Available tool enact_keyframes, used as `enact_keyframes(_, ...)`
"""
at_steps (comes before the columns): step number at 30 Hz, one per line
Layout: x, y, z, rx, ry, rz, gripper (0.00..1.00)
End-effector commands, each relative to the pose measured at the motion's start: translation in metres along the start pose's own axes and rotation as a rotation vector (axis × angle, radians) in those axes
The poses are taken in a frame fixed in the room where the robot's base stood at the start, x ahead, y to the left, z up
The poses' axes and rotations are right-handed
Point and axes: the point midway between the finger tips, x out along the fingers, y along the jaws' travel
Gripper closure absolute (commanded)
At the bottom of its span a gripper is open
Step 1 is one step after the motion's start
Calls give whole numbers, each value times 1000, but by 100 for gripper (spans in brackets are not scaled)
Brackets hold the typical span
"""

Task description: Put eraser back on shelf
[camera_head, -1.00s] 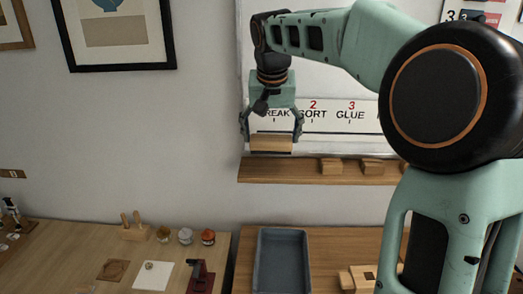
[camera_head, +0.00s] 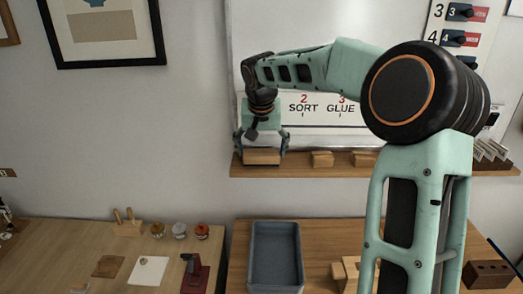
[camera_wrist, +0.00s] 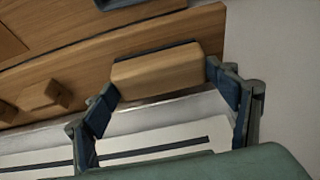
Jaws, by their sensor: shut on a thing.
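The eraser (camera_head: 262,156) is a light wooden block with a dark underside, in my gripper (camera_head: 261,150). My gripper is shut on its two ends. The wooden shelf (camera_head: 218,168) runs along the wall under the whiteboard. In the head view the eraser is at the shelf's left end, at about shelf height; I cannot tell whether it touches. In the wrist view the eraser (camera_wrist: 156,70) sits between the fingers (camera_wrist: 161,92), over the wooden shelf (camera_wrist: 100,50).
Wooden blocks (camera_head: 322,159) stand on the shelf to the right of the eraser, with a gap between. The whiteboard (camera_head: 300,30) is close behind my gripper. Below are a grey tray (camera_head: 250,262) and a table (camera_head: 60,240) with small jars.

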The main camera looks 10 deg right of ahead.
Motion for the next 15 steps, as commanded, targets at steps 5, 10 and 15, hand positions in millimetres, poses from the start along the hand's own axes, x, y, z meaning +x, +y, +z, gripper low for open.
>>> enact_keyframes(5,2,0,1,0,0,1,15)
enact_keyframes(10,2,0,1,0,0,1,3)
enact_keyframes(15,2,0,1,0,-1,1,3)
